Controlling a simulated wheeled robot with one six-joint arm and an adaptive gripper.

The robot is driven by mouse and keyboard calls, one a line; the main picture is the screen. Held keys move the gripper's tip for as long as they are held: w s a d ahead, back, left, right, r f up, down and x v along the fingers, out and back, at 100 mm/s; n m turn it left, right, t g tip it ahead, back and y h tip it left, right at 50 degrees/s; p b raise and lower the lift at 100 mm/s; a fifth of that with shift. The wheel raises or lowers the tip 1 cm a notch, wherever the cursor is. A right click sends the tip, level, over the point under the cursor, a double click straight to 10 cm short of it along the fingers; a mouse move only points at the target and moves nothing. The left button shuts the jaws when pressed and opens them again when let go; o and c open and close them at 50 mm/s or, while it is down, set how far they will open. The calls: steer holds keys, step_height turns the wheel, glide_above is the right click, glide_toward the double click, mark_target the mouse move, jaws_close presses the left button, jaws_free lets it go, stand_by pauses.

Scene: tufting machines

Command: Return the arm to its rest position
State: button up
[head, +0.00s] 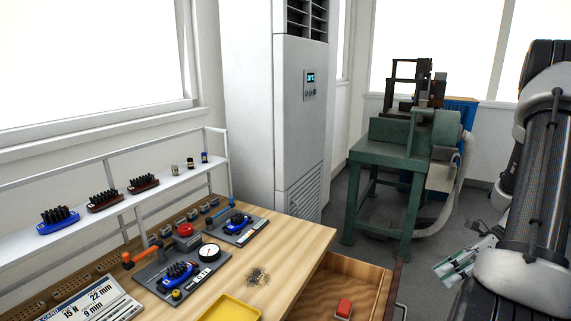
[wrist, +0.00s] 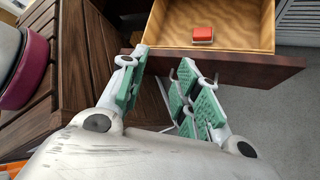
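My arm (head: 535,190) stands at the right edge of the head view, folded and partly cut off by the frame. My gripper (head: 447,269) hangs low beside it, to the right of the open drawer (head: 350,264). In the wrist view my gripper (wrist: 163,62) has its two green-padded fingers apart, with nothing between them. The drawer (wrist: 262,25) lies beyond the fingertips there, with a small red block (wrist: 202,35) inside. The block also shows in the drawer in the head view (head: 344,308).
A wooden workbench (head: 300,236) holds fixtures with blue holders, a gauge (head: 209,252) and a yellow tray (head: 229,309). A white shelf (head: 110,205) carries bit racks. A green machine (head: 404,135) stands behind. Grey floor is open between bench and machine.

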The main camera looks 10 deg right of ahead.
steer(key=s+a+r+n+t+h, duration=0.1)
steer(key=s+a+r+n+h, duration=0.1)
steer(key=r+n, duration=0.6)
steer(key=s+a+r+n+t+h, duration=0.1)
steer(key=s+a+r+n+h, duration=0.2)
steer(key=a+r+n+h, duration=0.2)
steer(key=s+a+r+n+t+h, duration=0.1)
steer(key=s+a+r+n+h, duration=0.2)
steer(key=r+n, duration=0.9)
steer(key=shift+s+a+n, duration=0.15)
steer(key=shift+a+n, duration=0.7)
steer(key=shift+n, duration=0.35)
